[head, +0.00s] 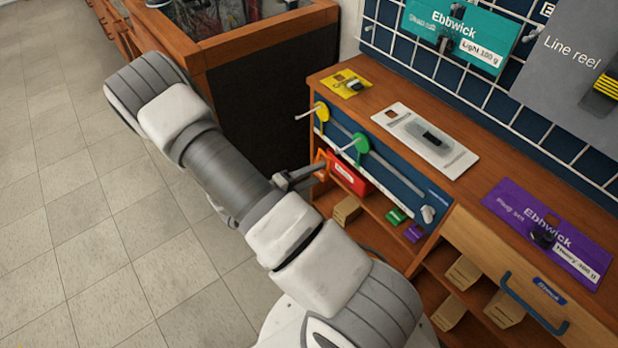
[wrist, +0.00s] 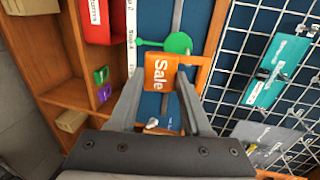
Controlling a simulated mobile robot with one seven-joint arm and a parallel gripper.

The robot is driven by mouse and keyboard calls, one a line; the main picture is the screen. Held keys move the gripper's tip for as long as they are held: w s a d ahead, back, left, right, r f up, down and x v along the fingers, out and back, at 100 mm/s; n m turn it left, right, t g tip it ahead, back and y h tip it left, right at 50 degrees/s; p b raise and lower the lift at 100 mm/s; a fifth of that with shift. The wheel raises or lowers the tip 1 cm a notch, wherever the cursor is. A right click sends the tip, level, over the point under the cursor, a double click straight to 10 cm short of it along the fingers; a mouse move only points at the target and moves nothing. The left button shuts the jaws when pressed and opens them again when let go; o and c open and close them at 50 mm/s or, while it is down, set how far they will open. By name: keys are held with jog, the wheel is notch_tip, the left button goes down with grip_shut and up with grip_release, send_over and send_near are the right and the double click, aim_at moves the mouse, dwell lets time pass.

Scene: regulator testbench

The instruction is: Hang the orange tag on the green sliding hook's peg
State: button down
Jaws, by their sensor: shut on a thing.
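The orange tag (wrist: 158,73), marked "Sale", is held at the fingertips of my gripper (wrist: 160,88) in the wrist view. In the wrist view the green hook (wrist: 179,43) is just beyond the tag. The tag looks apart from the peg, though the exact depth gap is unclear.
A yellow hook (head: 321,111) with its own peg is left of the green one. A red bin (head: 350,180) and small boxes fill the shelves below. The countertop holds a white card pack (head: 400,128) and a purple pack (head: 520,205). A wire grid stands behind.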

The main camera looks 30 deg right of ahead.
jog(key=r+b+x, duration=0.1)
jog(key=x, duration=0.5)
jog(key=shift+d+f, duration=0.35)
dwell(0.3)
jog(key=shift+f, duration=0.1)
dwell(0.5)
jog(key=shift+c, duration=1.3)
grip_release()
jog(key=shift+w, duration=0.1)
jog(key=p+v, duration=0.3)
jog(key=v, duration=1.4)
jog(key=shift+a+p, duration=0.25)
jog(key=shift+p, duration=0.1)
